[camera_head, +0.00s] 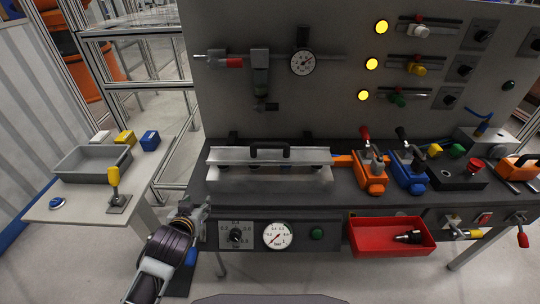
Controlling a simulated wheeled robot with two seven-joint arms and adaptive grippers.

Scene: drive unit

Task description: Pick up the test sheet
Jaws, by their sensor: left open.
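I cannot make out a loose test sheet with certainty in the head view. My left gripper (197,211) is open, with nothing visible between its fingers. It is at the front left corner of the grey workbench (350,205), just left of the front panel with the dial plate (236,235). The arm's dark wrist hides part of the floor behind it. A long silver cover (225,156) with a black handle (270,150) lies on the bench, right of and beyond the gripper. My right gripper is not in view.
A side table (75,208) at left holds a grey tray (75,168), a yellow-handled lever (114,178) and small blocks. Orange (371,180) and blue (408,176) valve units stand on the bench. A red bin (375,240) projects from its front. A gauge board (330,90) rises behind.

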